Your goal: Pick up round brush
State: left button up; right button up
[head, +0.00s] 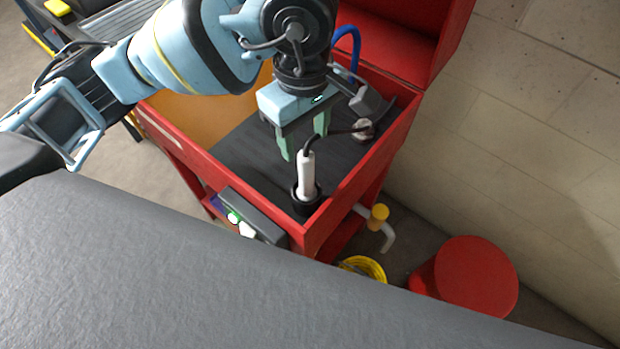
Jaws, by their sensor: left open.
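A white, upright cylindrical handle, apparently the round brush (307,176), stands in a black round holder (304,195) at the near corner of the red cart's basin. My left gripper (303,143) points down just above the top of the handle. Its green fingers are apart, and nothing is visibly held. One finger is left of the handle's top; the other is slightly right and above it. Whether the fingers touch the handle cannot be told. My right gripper is not in view.
The red cart (192,158) has raised rims and a dark basin floor (250,152). A small metal fitting (363,129) and a blue hose (350,42) are to the right. A red round stool (478,277) stands on the floor by the tiled wall (540,130).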

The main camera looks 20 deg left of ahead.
aim_at(306, 168)
pick_arm(q)
jog(key=shift+s+d+f+p, duration=0.1)
jog(key=shift+s+f, duration=0.05)
jog(key=shift+f, duration=1.15)
jog(key=shift+s+d+f+p, duration=0.1)
jog(key=shift+s+f+p, duration=0.05)
jog(key=shift+f, duration=1.15)
jog(key=shift+s+d+f+p, duration=0.1)
jog(key=shift+s+f, duration=0.05)
jog(key=shift+f, duration=1.15)
jog(key=c, duration=1.1)
